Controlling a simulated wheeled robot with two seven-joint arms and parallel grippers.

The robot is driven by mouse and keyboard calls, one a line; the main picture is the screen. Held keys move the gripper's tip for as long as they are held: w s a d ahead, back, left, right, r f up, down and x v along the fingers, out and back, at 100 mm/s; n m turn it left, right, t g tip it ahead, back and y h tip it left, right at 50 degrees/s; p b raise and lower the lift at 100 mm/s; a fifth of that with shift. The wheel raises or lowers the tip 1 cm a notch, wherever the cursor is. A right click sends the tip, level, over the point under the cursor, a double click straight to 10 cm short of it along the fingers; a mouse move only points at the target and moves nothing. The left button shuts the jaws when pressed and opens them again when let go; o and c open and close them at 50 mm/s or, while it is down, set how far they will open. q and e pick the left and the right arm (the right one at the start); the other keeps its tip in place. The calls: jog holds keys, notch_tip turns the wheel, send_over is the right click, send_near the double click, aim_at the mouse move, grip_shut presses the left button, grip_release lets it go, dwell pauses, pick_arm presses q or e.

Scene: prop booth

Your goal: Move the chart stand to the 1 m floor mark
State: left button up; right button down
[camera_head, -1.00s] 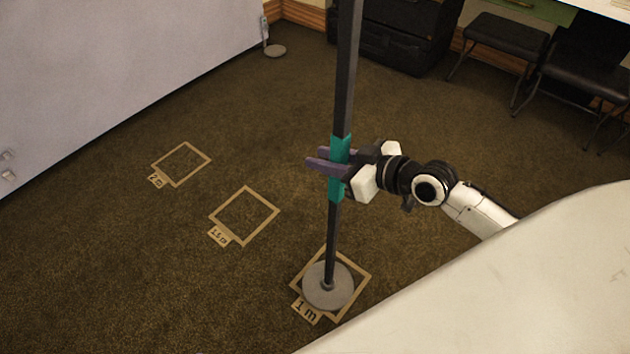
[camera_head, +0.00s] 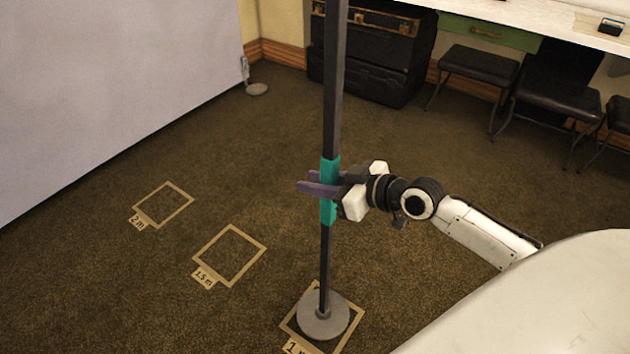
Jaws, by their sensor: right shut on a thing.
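The chart stand is a dark upright pole (camera_head: 333,80) with a teal grip band (camera_head: 328,212) and a round grey base (camera_head: 322,316). Its top is out of the picture. The base stands over the taped square marked 1 m (camera_head: 342,340), with the tape showing around it; the label is partly cut off at the bottom edge. Whether the base rests on the floor or hovers just above it, I cannot tell. My right gripper (camera_head: 322,188) is shut on the teal band, its purple fingers around the pole. My left gripper is not in view.
Taped squares marked 1.5 m (camera_head: 229,256) and 2 m (camera_head: 163,205) lie empty to the left. A grey panel (camera_head: 110,90) stands at left. Black cases (camera_head: 370,50) and stools (camera_head: 478,68) line the back. The carpet between is clear.

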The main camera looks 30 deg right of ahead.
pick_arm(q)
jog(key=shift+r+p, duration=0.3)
pick_arm(e)
jog(key=shift+w+r, duration=0.1)
jog(key=shift+r, duration=0.3)
